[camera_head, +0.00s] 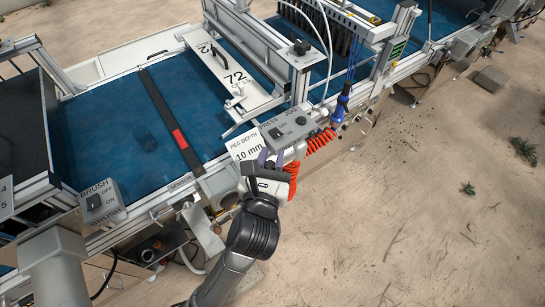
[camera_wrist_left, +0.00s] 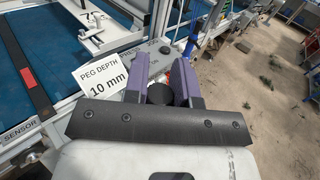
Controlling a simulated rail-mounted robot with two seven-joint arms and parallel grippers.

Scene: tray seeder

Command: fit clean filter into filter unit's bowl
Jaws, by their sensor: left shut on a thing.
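My left gripper (camera_head: 271,158) is at the front edge of the seeder line, beside the peg depth sign and below the press box. In the left wrist view its two purple fingers (camera_wrist_left: 161,76) are shut on a dark round thing (camera_wrist_left: 161,95). Most of that thing is hidden by the fingers and the gripper body, so I cannot tell whether it is the filter or part of the filter unit. I cannot make out the clean filter or the bowl for certain in either view. My right gripper is not in view.
The peg depth sign (camera_head: 246,147) and the press switch box (camera_head: 288,128) stand close to the gripper. A red coiled hose (camera_head: 293,178) hangs beside it. A blue belt (camera_head: 187,95) lies behind, with a brush switch box (camera_head: 98,202) at left.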

